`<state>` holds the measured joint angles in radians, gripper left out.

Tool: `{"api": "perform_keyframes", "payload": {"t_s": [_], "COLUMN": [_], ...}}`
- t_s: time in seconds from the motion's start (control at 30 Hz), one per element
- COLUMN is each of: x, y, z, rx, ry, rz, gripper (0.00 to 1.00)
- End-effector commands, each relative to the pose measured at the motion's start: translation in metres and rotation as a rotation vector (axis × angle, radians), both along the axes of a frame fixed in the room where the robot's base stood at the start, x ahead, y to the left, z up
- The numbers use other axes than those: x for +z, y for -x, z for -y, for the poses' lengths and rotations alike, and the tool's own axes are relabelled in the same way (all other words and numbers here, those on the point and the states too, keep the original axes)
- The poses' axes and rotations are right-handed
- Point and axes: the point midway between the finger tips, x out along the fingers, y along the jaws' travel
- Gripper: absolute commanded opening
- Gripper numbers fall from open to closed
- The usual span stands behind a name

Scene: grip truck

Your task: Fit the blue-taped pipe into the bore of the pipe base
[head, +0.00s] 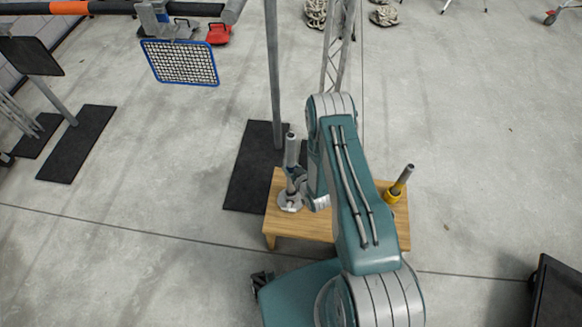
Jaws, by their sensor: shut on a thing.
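A grey pipe (291,150) stands nearly upright at the left end of a low wooden table (284,226). No blue tape can be made out on it. My gripper (296,177) is shut on its lower part. A pale grey pipe base (289,204) sits on the table directly below the gripper. The pipe's lower end is hidden by the gripper, so I cannot tell whether it is in the bore or above it. My arm covers the middle of the table.
A second pipe (404,177) leans in a yellow base (391,194) at the table's right side. A tall grey post (273,70) rises from a black mat (252,165) behind the table. A dark flat object (556,295) lies at lower right.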

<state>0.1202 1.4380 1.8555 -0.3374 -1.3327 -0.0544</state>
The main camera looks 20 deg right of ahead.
Motion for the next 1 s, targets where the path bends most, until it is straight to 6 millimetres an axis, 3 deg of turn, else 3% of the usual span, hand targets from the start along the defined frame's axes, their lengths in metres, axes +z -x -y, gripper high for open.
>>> {"api": "perform_keyframes", "payload": {"t_s": [1.0], "x": [-0.026], "y": [0.0], "z": [0.0], "rx": [0.0], "ry": [0.0], "rz": [0.001], "gripper": [0.0]}}
